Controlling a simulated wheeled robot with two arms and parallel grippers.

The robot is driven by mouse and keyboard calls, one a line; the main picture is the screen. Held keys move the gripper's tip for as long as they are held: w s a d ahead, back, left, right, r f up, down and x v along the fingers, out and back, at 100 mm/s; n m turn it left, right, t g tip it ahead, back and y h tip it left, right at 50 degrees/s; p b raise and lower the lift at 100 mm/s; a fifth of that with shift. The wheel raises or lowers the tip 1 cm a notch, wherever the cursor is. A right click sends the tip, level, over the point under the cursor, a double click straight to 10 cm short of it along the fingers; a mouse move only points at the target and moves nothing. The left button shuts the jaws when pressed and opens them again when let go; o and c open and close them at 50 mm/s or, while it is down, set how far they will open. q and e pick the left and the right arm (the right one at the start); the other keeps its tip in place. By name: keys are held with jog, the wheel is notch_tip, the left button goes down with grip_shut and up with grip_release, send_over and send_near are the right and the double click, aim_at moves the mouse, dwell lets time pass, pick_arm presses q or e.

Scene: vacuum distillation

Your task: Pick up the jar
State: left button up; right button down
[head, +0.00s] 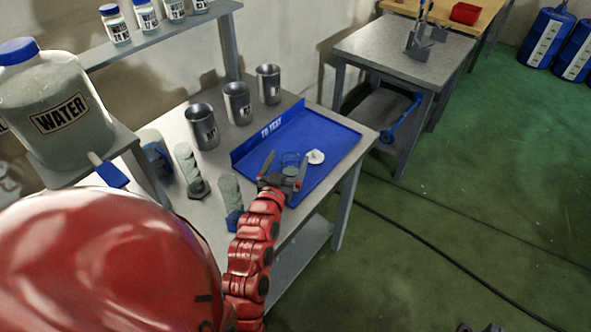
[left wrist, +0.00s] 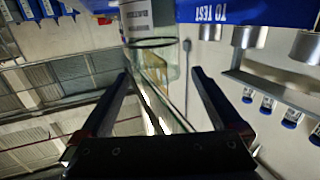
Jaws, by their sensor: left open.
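A clear glass jar (head: 291,160) stands on the blue tray marked TO TEST (head: 325,131). A round white lid-like piece (head: 315,157) is just right of it. My left gripper (head: 285,166) is open at the jar, with a finger to each side of it in the head view. In the left wrist view, the jar's clear glass (left wrist: 153,43) shows between and beyond the open fingers (left wrist: 160,85). I cannot tell whether the fingers touch the glass. Small dark shapes at the bottom edge of the head view may belong to my right gripper.
Metal cups (head: 238,103) stand in a row behind the tray. A large WATER container (head: 52,110) is at the left. A second table (head: 400,52) is at the back.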

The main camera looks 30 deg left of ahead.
aim_at(289, 176)
pick_arm(q)
jog(key=s+f+g+h, duration=0.1)
jog(key=s+d+f+m+g+h, duration=0.1)
jog(key=f+g, duration=0.1)
jog(key=shift+h, duration=0.3)
jog(key=shift+s+f, duration=0.1)
jog(key=shift+f, duration=0.15)
jog(key=shift+w+f, duration=0.2)
jog(key=shift+b+x, duration=0.8)
jog(key=shift+b, duration=0.1)
jog(key=shift+w+a+p, duration=0.1)
jog(key=shift+w+p, duration=0.3)
jog(key=shift+w+a+f, duration=0.1)
jog(key=shift+w, duration=0.2)
jog(key=p+x, duration=0.1)
jog(key=x, duration=0.2)
jog(key=shift+a+p, duration=0.1)
jog(key=shift+p, duration=0.3)
jog(key=shift+w+f, duration=0.35)
jog(key=shift+s, duration=0.1)
jog(key=c, duration=1.6)
jog(key=shift+a+r, duration=0.1)
jog(key=shift+r, duration=0.05)
